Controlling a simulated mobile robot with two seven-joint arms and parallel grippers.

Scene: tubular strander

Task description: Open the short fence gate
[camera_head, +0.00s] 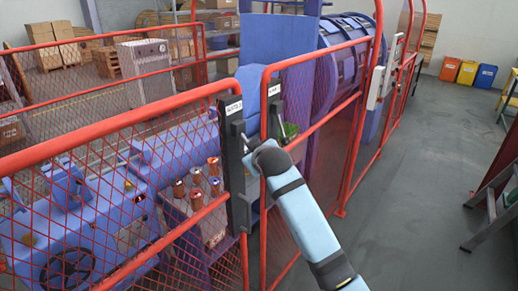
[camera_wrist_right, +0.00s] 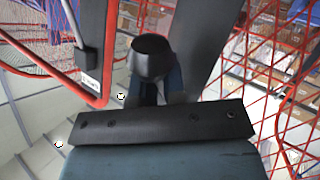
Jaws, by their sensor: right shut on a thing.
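The red mesh fence has a left panel (camera_head: 150,110) and a right panel (camera_head: 320,115), which meet at black latch plates. I cannot tell which panel is the short gate. A tall black plate (camera_head: 232,150) is on the left panel's end post, and a smaller one (camera_head: 275,112) is on the right panel's post. A narrow gap shows between the posts. My right gripper (camera_head: 257,160) is at the left plate, its tips partly hidden by the wrist. In the right wrist view, the gripper (camera_wrist_right: 160,92) is shut on a round black handle (camera_wrist_right: 152,58). My left gripper is out of view.
Blue machinery (camera_head: 165,150) stands behind the fence, with several small spools on it. A ladder (camera_head: 493,200) stands at the right edge, and coloured bins (camera_head: 467,72) stand at the back.

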